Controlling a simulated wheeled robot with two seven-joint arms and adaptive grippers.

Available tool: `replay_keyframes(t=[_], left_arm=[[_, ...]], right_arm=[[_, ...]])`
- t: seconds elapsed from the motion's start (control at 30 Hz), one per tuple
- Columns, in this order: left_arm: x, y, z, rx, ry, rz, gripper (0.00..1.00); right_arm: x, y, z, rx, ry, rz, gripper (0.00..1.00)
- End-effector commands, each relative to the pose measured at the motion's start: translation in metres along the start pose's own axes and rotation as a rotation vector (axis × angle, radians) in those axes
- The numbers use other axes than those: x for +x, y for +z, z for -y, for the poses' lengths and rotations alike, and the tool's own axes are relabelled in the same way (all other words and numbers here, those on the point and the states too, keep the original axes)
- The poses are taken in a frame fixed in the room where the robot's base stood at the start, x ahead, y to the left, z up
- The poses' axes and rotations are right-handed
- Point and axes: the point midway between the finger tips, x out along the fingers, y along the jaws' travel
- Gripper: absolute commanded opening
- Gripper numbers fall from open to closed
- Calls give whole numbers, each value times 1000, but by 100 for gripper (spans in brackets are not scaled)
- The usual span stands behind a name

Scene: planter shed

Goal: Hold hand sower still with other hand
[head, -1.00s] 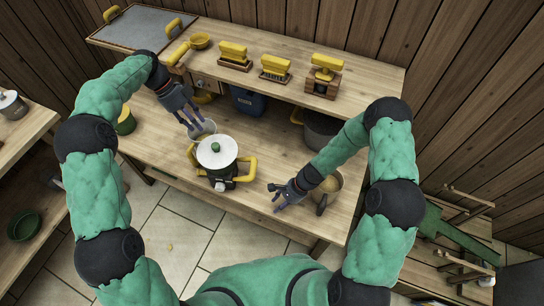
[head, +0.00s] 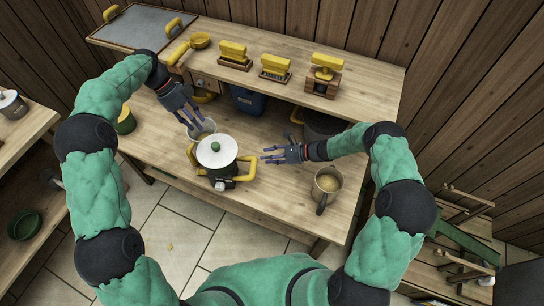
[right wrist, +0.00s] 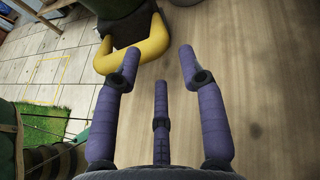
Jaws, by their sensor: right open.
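The hand sower (head: 217,153) stands upright on the bench, with a white lid, a green knob, a dark lower body and yellow handles. My right gripper (head: 270,155) is open and empty, just right of the sower's right yellow handle (head: 246,168) and apart from it. In the right wrist view the same handle (right wrist: 155,42) lies ahead of the three spread purple fingers (right wrist: 160,75), toward the upper left. My left gripper (head: 190,122) is behind and left of the sower, beside a grey cup (head: 204,129). Whether its fingers grip the cup is unclear.
A mug of tan grain (head: 327,184) stands at the bench's right, in front of my right arm. A dark pot (head: 318,125) sits under the shelf, partly behind that arm. Yellow-handled tools line the shelf (head: 300,72).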

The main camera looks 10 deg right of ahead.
Motion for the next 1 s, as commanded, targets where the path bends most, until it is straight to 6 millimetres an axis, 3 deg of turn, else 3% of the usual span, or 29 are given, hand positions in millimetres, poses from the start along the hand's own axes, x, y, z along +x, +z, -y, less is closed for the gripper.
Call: replay_keyframes(t=[0.5, 0.7, 1.0], left_arm=[[0, 0, 0, 0, 0, 0, 39], [0, 0, 0, 0, 0, 0, 39], [0, 0, 0, 0, 0, 0, 39]], right_arm=[[81, -1, -2, 0, 4, -1, 41], [95, -1, -2, 0, 3, -2, 41], [98, -1, -1, 0, 2, -3, 41]])
